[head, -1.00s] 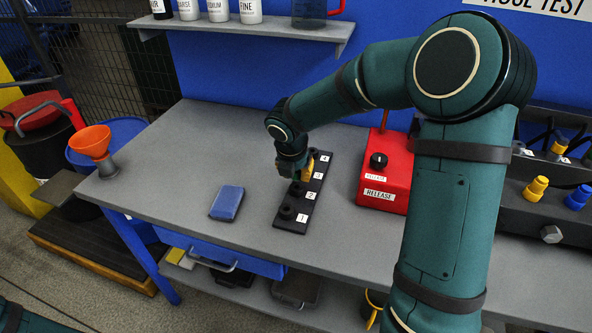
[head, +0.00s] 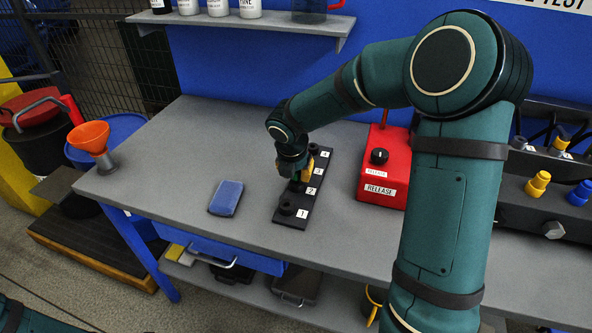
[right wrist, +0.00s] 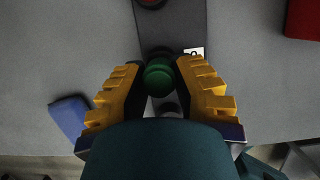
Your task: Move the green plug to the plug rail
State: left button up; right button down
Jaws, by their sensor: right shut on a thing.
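The black plug rail (head: 291,215) lies on the grey bench, with holders numbered 1 to 4. My right gripper (head: 306,172) is over the rail, near holders 2 and 3, pointing down. In the right wrist view, its yellow fingers (right wrist: 160,70) are shut on the green plug (right wrist: 158,77). The rail (right wrist: 174,28) runs beneath the plug in that view. I cannot tell whether the plug is seated in a holder or just above it. In the head view the plug is hidden by the gripper. My left gripper is not in view.
A blue block (head: 226,198) lies left of the rail. A red release box (head: 385,170) stands to its right. An orange funnel (head: 90,138) is at the bench's left edge. A black fixture with yellow and blue plugs (head: 538,183) stands at the far right.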

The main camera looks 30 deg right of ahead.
jog(key=shift+f, duration=0.3)
dwell(0.4)
jog(key=shift+f, duration=0.55)
jog(key=shift+s+f, duration=0.1)
jog(key=shift+f, duration=0.1)
dwell(0.5)
jog(key=c, duration=0.8)
grip_release()
